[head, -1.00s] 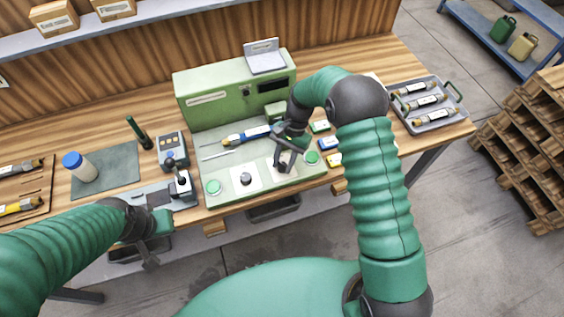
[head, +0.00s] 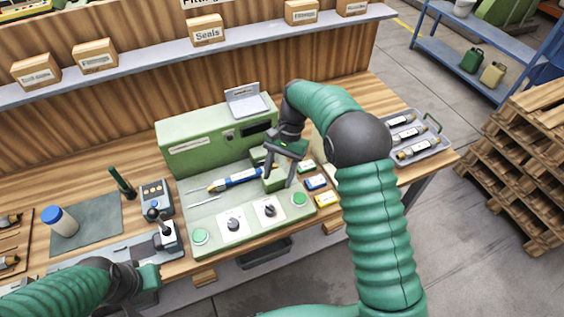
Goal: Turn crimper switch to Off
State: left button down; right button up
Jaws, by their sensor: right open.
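The green crimper machine (head: 190,150) stands on the wooden bench. Its front panel carries two dark rotary switches on white plates, a left switch (head: 233,224) and a right switch (head: 269,210). Their labels are too small to read, so their settings cannot be told. My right gripper (head: 280,172) is open and empty above the panel, behind the right switch and apart from it. A blue tool-like cylinder (head: 238,179) lies on the panel left of this gripper. My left gripper (head: 150,283) is low at the bench's front left; its fingers are unclear.
Green buttons (head: 200,236) (head: 299,199) flank the switches. A small joystick device (head: 167,236) and a grey keypad box (head: 156,196) stand to the left. A tray (head: 437,146) with several cylinders sits at the far right.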

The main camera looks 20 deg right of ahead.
jog(key=v, duration=0.5)
jog(key=shift+w+d+r, duration=0.1)
jog(key=shift+d+r, duration=0.1)
jog(key=shift+d, duration=0.05)
jog(key=s+f+n+t+h, duration=0.1)
jog(key=s+n, duration=0.3)
jog(key=s, duration=0.6)
jog(key=s+a+f+n+t+h, duration=0.1)
jog(key=s+f+n+t, duration=0.3)
jog(key=s, duration=0.6)
jog(key=shift+f+n+h, duration=0.15)
jog(key=shift+n+h, duration=0.45)
jog(key=shift+h, duration=0.2)
